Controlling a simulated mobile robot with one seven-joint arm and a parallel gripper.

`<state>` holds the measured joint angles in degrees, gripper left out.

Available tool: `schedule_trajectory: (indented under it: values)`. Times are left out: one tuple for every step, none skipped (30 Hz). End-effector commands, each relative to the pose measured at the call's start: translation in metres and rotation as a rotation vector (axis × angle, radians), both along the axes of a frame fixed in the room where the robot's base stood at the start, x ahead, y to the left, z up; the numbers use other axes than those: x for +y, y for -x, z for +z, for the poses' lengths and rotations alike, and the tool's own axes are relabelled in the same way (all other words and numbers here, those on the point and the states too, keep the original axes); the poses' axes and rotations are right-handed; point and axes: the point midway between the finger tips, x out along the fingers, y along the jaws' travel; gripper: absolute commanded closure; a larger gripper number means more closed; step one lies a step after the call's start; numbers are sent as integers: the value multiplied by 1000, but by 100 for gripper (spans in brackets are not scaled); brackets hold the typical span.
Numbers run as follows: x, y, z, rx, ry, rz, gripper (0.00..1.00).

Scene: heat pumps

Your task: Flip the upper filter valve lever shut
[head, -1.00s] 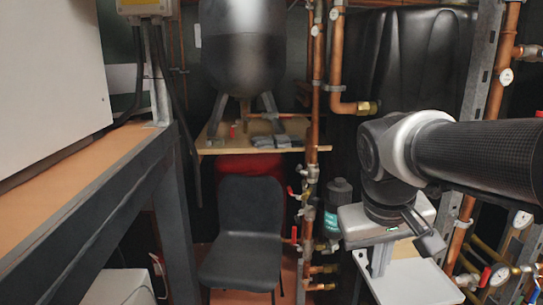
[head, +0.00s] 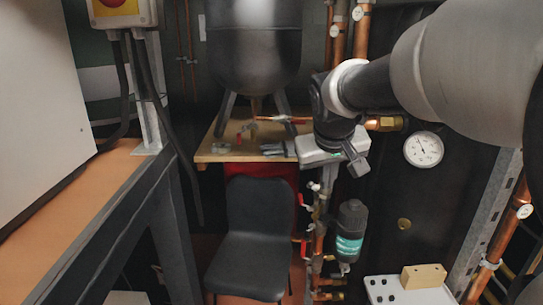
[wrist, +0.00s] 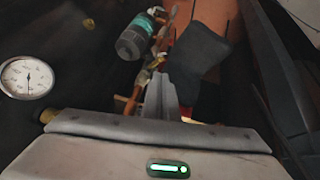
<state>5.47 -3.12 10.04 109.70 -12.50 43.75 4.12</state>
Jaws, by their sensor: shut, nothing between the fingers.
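The filter (head: 350,232), a dark cylinder with a teal band, hangs beside the copper pipework right of the chair. A small red lever (head: 303,201) sits on the pipe at its upper left. A second red lever (head: 304,242) is lower on the same pipe. My gripper (head: 358,165) is above the filter and up and right of the upper lever, apart from both. Its fingers are together and empty. In the wrist view the fingers (wrist: 160,97) point towards the pipework, with the filter (wrist: 134,40) beyond them. The upper lever is hard to make out there.
A black chair (head: 248,235) stands left of the pipes. A wooden shelf (head: 215,146) under a dark tank (head: 253,50) lies behind my gripper. A round gauge (head: 423,149) is to the right. A white panel with a wooden block (head: 424,276) is at lower right.

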Motion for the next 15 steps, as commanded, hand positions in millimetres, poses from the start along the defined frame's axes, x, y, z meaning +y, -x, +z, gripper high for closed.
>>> schedule_trajectory:
  values:
    - [2,-29,14,2,1,12,100]
    - [3,-45,16,-1,2,19,100]
    - [5,-65,18,-4,2,27,100]
    - [6,-80,18,-8,1,32,100]
    - [6,-94,19,-13,-1,37,100]
    - [8,-112,18,-17,-6,44,100]
    - [8,-124,17,-20,-9,48,100]
    - [9,-136,16,-24,-13,51,100]
    - [10,-150,13,-29,-18,56,100]
    - [10,-159,11,-31,-22,57,100]
    - [9,-167,9,-34,-27,58,100]
    - [9,-177,6,-38,-30,60,100]
    - [10,-183,5,-41,-34,61,100]
    - [10,-188,3,-44,-37,61,100]
    - [10,-193,1,-46,-41,62,100]
